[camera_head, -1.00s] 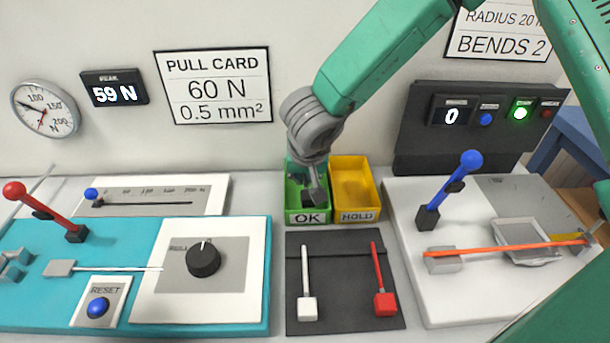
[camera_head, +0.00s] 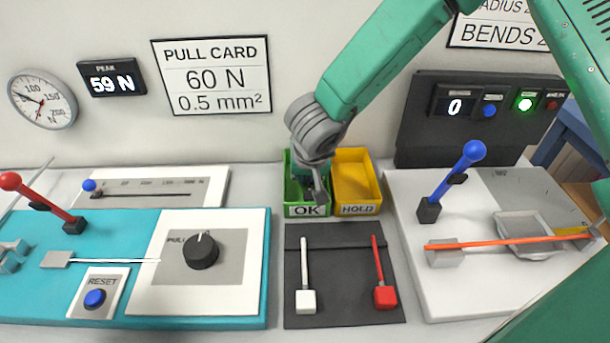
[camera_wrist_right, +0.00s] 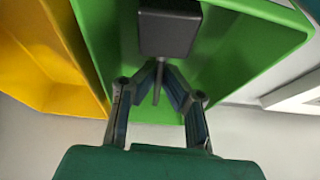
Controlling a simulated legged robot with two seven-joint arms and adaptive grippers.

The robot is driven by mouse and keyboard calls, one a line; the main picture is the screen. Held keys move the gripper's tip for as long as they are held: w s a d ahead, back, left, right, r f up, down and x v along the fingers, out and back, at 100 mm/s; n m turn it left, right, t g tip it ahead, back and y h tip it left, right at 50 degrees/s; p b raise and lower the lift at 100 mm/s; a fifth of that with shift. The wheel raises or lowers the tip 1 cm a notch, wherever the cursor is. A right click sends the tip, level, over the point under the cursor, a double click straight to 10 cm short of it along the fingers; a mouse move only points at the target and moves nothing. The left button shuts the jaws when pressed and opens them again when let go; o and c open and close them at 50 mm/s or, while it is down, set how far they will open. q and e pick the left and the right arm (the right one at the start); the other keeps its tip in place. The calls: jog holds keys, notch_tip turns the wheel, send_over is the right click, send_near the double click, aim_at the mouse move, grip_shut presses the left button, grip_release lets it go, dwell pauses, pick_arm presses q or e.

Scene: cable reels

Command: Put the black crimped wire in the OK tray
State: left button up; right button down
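The black crimped wire shows in the right wrist view as a dark block (camera_wrist_right: 168,32) with a thin dark stem. My right gripper (camera_wrist_right: 163,70) is shut on it, its two fingers meeting at the stem just by the block. In the head view the right gripper (camera_head: 317,180) points down into the green OK tray (camera_head: 307,211), which also fills much of the wrist view (camera_wrist_right: 240,60). The wire is hard to make out there. I cannot tell whether the block touches the tray floor. My left gripper is not in view.
The yellow HOLD tray (camera_head: 357,209) adjoins the OK tray on the right. A dark mat (camera_head: 340,260) in front holds a white wire (camera_head: 306,300) and a red wire (camera_head: 385,296). A pull tester (camera_head: 200,290) stands left, a bend tester (camera_head: 470,295) right.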

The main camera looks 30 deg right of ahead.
jog(key=shift+d+f, duration=0.15)
jog(key=shift+f, duration=0.1)
jog(key=c, duration=2.1)
grip_release()
jog(key=shift+d, duration=0.15)
jog(key=o, duration=0.5)
jog(key=shift+c, duration=0.2)
jog(key=shift+a, duration=0.3)
jog(key=shift+d, duration=0.1)
jog(key=shift+s+d+f, duration=0.1)
jog(key=shift+d, duration=0.05)
